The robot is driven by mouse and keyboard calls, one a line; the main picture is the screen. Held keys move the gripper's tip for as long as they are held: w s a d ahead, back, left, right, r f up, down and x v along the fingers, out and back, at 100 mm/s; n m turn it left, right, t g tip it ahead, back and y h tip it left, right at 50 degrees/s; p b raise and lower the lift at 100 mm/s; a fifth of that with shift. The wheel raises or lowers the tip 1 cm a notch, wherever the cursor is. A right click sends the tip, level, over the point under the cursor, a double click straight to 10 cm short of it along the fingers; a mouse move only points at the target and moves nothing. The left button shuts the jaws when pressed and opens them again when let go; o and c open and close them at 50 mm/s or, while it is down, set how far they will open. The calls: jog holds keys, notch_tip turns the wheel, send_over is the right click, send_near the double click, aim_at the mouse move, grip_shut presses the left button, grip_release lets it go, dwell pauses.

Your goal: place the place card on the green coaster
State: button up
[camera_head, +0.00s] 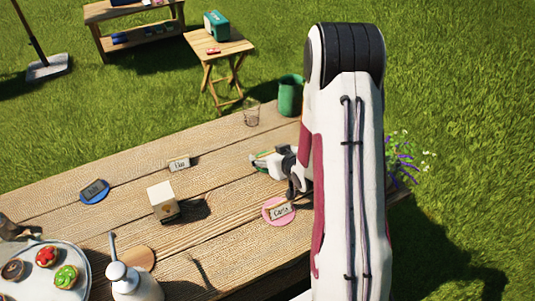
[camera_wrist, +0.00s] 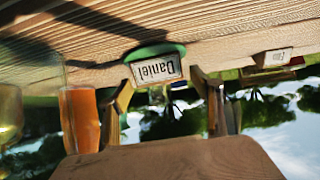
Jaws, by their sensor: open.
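A white place card reading "Daniel" (camera_wrist: 156,69) shows in the wrist view, where the picture is upside down. It stands on the green coaster (camera_wrist: 150,50), whose rim shows around it. My gripper (camera_wrist: 165,92) is open, with one finger on either side of the card and gaps to the fingers visible. In the head view my gripper (camera_head: 268,161) is low over the right part of the table. There it mostly hides the card and the green coaster (camera_head: 256,154).
On the wooden table (camera_head: 230,235) are a card on a blue coaster (camera_head: 84,197), a "Carla" card (camera_head: 281,210) on a pink coaster, another card (camera_head: 179,163), a cream block (camera_head: 161,196), a clear glass (camera_head: 251,115), a white bottle (camera_head: 135,281) and a pastry tray (camera_head: 75,258).

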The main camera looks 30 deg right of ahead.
jog(key=shift+v, duration=3.25)
jog(key=shift+r, duration=0.2)
jog(key=s+a+r+g+h, duration=0.1)
jog(key=s+a+r+g, duration=0.2)
jog(key=r, duration=0.5)
jog(key=s+a+r+h, duration=0.1)
jog(key=s+a+r, duration=0.2)
jog(key=s+r, duration=0.35)
jog(key=s+a+r+g+y, duration=0.1)
jog(key=s+a+r, duration=0.3)
jog(key=s, duration=0.4)
jog(key=s+a+r+g+y, duration=0.1)
jog(key=s+a+r, duration=0.3)
jog(key=s, duration=0.5)
jog(key=shift+a+g, duration=0.3)
jog(key=shift+a, duration=0.55)
